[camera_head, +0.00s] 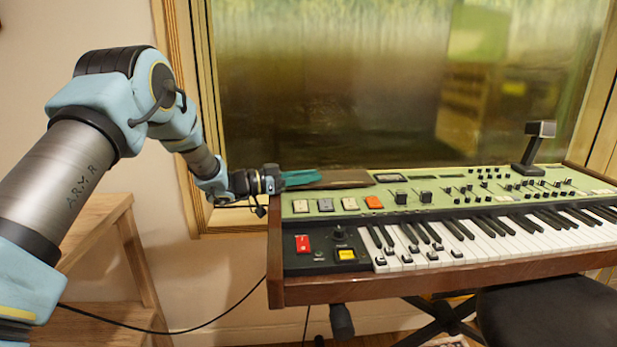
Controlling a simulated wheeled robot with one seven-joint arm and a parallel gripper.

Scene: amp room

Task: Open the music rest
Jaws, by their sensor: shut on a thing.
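The music rest (348,178) looks like a dark brown flat panel at the back left of the green keyboard (460,200). It lies low, close to flat, over the keyboard's rear edge. My gripper (308,178) reaches in from the left with teal fingers. It is shut on the left end of the music rest. The exact contact between the fingers and the panel is too small to make out, and the far side of the panel is hidden.
A window (380,90) stands close behind the keyboard. A black angled post (531,148) rises at its back right. A black stool seat (550,318) is in front at the right. Wooden shelves (105,270) stand at the left, and a cable (215,322) hangs below.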

